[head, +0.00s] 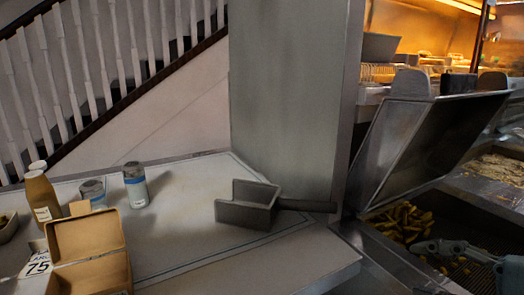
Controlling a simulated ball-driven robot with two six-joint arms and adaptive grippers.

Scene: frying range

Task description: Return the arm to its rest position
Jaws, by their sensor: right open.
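My right gripper (432,248) is at the lower right of the head view, with its arm coming in from the right edge. It is over the fryer area, just below a heap of golden fried pieces (403,222) in a dark recess. I see nothing held in it. The fingers are small and partly blend into the dark background. My left gripper is not in view.
A grey scoop (247,207) with a dark handle lies on the counter (180,238). An open cardboard box (92,253), bottles (42,196) and shakers (135,185) stand at left. A tilted metal lid (431,135) rises behind the gripper. The counter's middle is clear.

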